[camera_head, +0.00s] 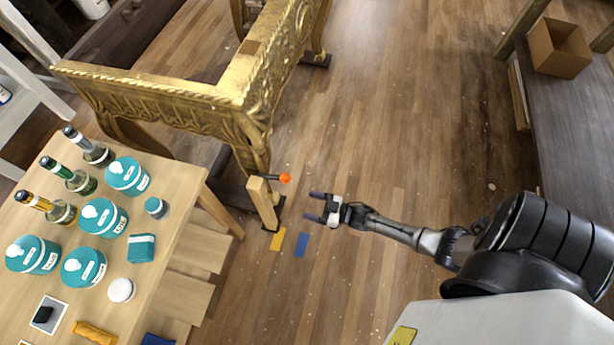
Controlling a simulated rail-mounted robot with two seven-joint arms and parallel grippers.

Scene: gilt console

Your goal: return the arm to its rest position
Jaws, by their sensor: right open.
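My right arm comes in from the right and reaches toward the middle of the view. Its gripper (315,207) is open and empty, with its two fingers pointing left. The fingertips are a little to the right of a wooden block (263,203) at the corner leg of the gilt console (248,85). A dark rod with an orange end (285,178) sticks out near the top of that block, just above and left of the fingers. I see no contact between gripper and block. My left gripper is not in view.
A wooden table (188,205) at left holds teal tubs (127,176), bottles (68,175) and cloths. A yellow strip (278,239) and a blue strip (301,245) lie on the floor below the gripper. A cardboard box (560,48) stands on a dark bench at upper right. Floor between is clear.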

